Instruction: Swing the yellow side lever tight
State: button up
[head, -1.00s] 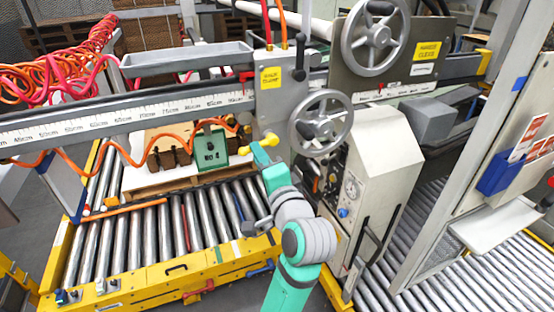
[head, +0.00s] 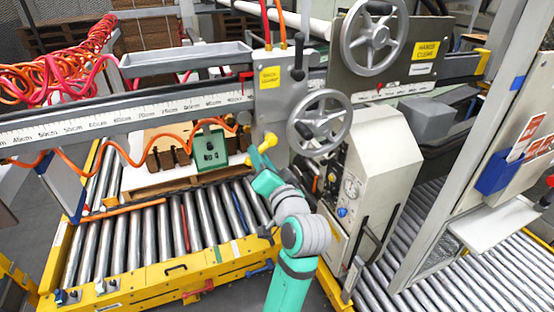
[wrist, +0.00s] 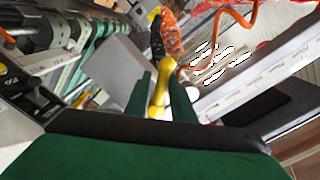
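The yellow side lever (head: 263,147) sits low on the grey clamp carriage (head: 268,105), below the measuring rail. It points down and left from its pivot. My green gripper (head: 256,171) is at the lever's lower end. In the wrist view the yellow lever (wrist: 158,92) stands between the two green fingers of my gripper (wrist: 163,88) and fills the gap, so the fingers look closed on it. The exact contact is partly hidden in both views.
A handwheel (head: 320,123) sits right of the lever, with a pale control cabinet (head: 375,165) below it. A green block (head: 209,149) and brown pieces on a pallet stand left, over the roller conveyor (head: 150,235). An orange hose (head: 100,165) hangs along the rail.

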jog(key=w+d+f+n, duration=0.2)
jog(key=d+n, duration=0.2)
jog(key=n, duration=0.6)
jog(key=v, duration=0.9)
jog(key=shift+s+r, duration=0.2)
jog(key=shift+s, duration=0.05)
jog(key=shift+a, duration=0.15)
dwell(0.5)
